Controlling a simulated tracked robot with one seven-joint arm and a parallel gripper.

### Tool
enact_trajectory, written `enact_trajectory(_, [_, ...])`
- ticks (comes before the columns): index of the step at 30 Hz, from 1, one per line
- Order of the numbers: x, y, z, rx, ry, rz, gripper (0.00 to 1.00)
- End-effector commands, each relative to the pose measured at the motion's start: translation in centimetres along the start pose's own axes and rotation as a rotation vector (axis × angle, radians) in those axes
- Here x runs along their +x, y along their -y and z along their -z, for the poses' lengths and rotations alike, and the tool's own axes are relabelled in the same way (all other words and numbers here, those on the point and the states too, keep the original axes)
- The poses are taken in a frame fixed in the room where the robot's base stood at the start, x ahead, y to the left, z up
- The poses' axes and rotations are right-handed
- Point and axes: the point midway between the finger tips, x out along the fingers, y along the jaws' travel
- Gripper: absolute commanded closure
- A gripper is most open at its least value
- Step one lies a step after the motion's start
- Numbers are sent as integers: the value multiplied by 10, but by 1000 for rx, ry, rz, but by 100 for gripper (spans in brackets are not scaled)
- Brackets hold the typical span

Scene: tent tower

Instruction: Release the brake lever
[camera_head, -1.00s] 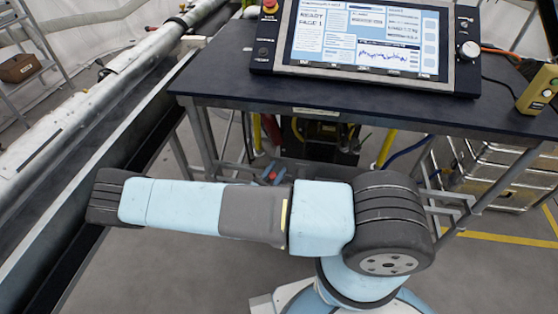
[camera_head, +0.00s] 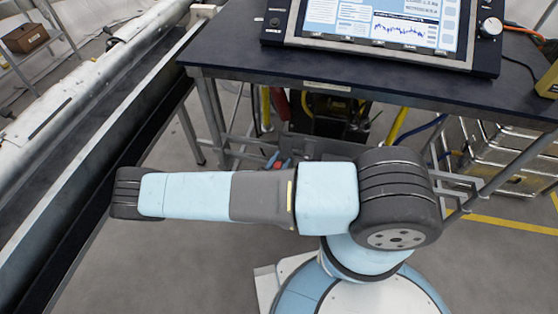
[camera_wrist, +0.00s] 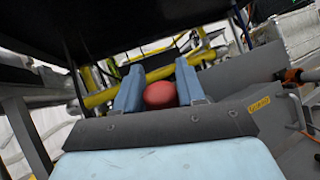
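A round red knob (camera_wrist: 160,95) shows in the wrist view, and I take it to be the end of the brake lever. The lever's shaft is hidden. My gripper (camera_wrist: 159,88) has two blue fingers, one on each side of the knob, with no clear gap between them and it. In the head view the blue fingertips and a small patch of red (camera_head: 278,164) show under the table, just beyond my grey and pale blue arm.
A dark table (camera_head: 350,75) with a lit control console (camera_head: 385,30) stands above the gripper. Yellow pipes (camera_wrist: 100,97) and table legs are close by below it. A long metal pipe (camera_head: 60,110) runs along the left. Metal cases (camera_head: 500,150) stand at right.

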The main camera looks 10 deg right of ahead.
Motion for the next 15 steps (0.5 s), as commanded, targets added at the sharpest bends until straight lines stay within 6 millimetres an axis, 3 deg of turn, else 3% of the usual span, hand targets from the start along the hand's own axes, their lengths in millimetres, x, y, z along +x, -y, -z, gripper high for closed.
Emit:
enact_trajectory(6, [-2,-1,1,2,-5,0,41])
enact_trajectory(15, [-3,0,1,0,-3,1,41])
